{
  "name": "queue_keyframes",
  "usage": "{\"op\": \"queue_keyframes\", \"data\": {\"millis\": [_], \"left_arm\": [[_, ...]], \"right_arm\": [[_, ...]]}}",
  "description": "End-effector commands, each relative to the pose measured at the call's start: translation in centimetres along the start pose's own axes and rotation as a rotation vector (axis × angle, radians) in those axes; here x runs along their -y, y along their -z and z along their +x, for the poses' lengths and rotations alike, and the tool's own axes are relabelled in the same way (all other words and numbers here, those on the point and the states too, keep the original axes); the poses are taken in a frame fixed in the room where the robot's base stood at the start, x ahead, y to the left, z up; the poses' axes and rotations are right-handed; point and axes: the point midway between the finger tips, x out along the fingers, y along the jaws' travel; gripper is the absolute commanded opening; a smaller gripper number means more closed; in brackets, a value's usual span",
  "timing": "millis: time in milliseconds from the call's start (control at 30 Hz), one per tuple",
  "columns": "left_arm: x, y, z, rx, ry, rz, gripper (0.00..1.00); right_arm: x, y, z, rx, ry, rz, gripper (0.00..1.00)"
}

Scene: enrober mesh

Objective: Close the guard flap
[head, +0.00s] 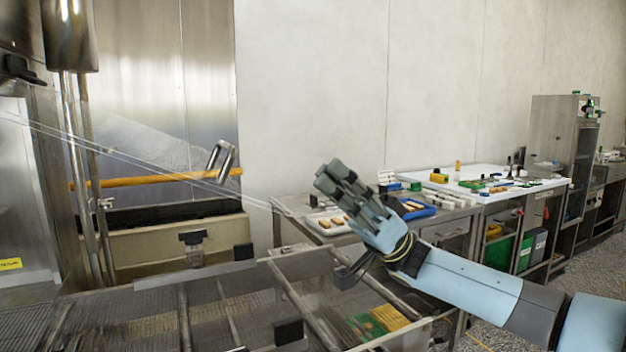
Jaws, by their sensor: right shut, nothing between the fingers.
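The guard flap (150,168) looks like a clear sheet. Its thin bright edge runs from the upper left down to the right, above the mesh belt. It appears raised and seen nearly edge-on, so its exact angle is hard to tell. A metal bar handle (220,161) stands on it towards its right end. My right gripper (338,182) is to the right of the handle, apart from it in the picture, with its fingers pointing up and left. It is shut and empty. My left gripper is not in view.
The mesh belt (110,318) and its metal frame fill the lower left. An orange bar (150,180) crosses behind the flap. A steel table (460,217) with a white tray (322,226) and a blue tray (414,211) stands at the right, behind my right arm.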

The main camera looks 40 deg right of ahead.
Motion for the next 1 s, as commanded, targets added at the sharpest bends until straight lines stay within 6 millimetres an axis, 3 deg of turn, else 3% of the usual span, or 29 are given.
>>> {"op": "queue_keyframes", "data": {"millis": [33, 200, 367, 467, 567, 800, 1000], "left_arm": [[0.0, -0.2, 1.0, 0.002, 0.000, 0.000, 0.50], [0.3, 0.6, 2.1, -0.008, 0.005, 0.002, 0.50], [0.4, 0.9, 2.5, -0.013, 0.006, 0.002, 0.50], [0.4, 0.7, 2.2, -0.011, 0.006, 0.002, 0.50], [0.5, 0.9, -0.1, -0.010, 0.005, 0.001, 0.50], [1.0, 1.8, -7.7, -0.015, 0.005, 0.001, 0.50], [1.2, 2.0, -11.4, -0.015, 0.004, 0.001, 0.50]], "right_arm": [[-0.1, -0.4, -1.5, 0.003, -0.002, -0.001, 0.00], [-0.1, -0.2, -4.3, 0.001, -0.001, -0.001, 0.00], [-0.3, -0.2, -5.4, 0.006, -0.013, 0.005, 0.00], [-1.1, -0.6, -4.4, 0.092, -0.041, 0.015, 0.00], [-1.5, 1.2, -2.5, 0.284, -0.063, 0.011, 0.00], [-1.0, 6.8, 1.5, 0.844, -0.063, -0.024, 0.00], [0.2, 9.7, 2.9, 1.100, -0.002, -0.015, 0.00]]}}
